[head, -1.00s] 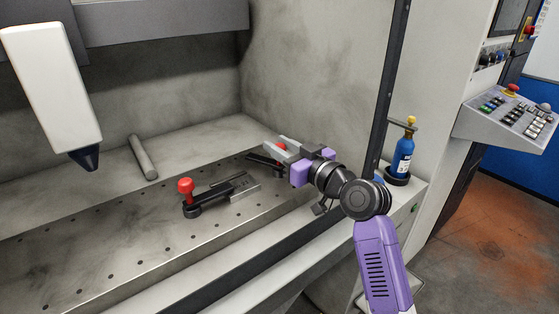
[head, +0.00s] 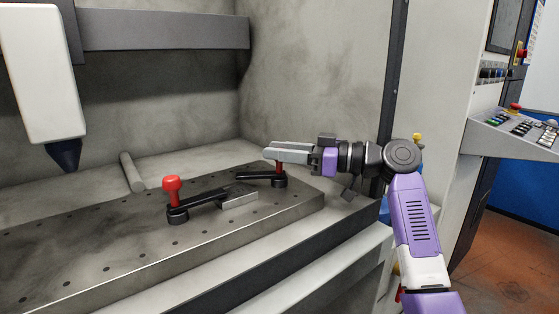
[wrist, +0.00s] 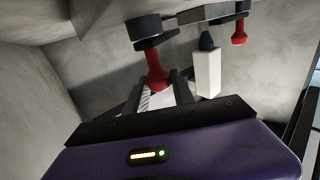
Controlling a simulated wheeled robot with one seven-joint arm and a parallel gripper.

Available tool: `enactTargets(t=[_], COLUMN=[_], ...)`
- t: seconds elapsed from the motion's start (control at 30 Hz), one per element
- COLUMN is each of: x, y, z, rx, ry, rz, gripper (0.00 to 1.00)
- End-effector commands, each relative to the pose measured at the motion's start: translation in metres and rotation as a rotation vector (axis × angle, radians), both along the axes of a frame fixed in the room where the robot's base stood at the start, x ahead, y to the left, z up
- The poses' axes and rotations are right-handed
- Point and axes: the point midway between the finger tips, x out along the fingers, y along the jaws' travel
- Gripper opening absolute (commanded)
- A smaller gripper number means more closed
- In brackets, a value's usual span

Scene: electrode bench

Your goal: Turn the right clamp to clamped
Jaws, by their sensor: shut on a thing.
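The right clamp (head: 262,176) is a black lever on a round base, with an upright red handle (head: 279,167) at its right end. My gripper (head: 276,152) reaches in from the right and is shut on the upper part of that handle. In the wrist view the red handle (wrist: 156,77) runs between my two fingers, below the clamp's dark round end (wrist: 146,28). The lever points left in the head view. My fingers hide the handle's top in the head view.
The left clamp (head: 200,205) with a red knob stands on the perforated plate (head: 110,235), its arm reaching a small grey block (head: 240,197). A grey cylinder (head: 132,172) lies behind. A white spindle head (head: 40,75) hangs at left.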

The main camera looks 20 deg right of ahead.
Motion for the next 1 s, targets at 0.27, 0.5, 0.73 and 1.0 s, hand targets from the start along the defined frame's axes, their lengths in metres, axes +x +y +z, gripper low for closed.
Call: enactTargets(t=[0.27,0.5,0.73,1.0], x=[0.0000,0.0001,0.0002,-0.0010], y=[0.0006,0.0008,0.0006,-0.0020], z=[-0.0026,-0.0028,-0.0021,-0.0010], rx=[-0.002,-0.003,-0.002,-0.001], ry=[0.006,0.007,0.005,0.003], rz=[0.028,0.028,0.027,0.025], gripper=[0.00,0.00,0.51,0.51])
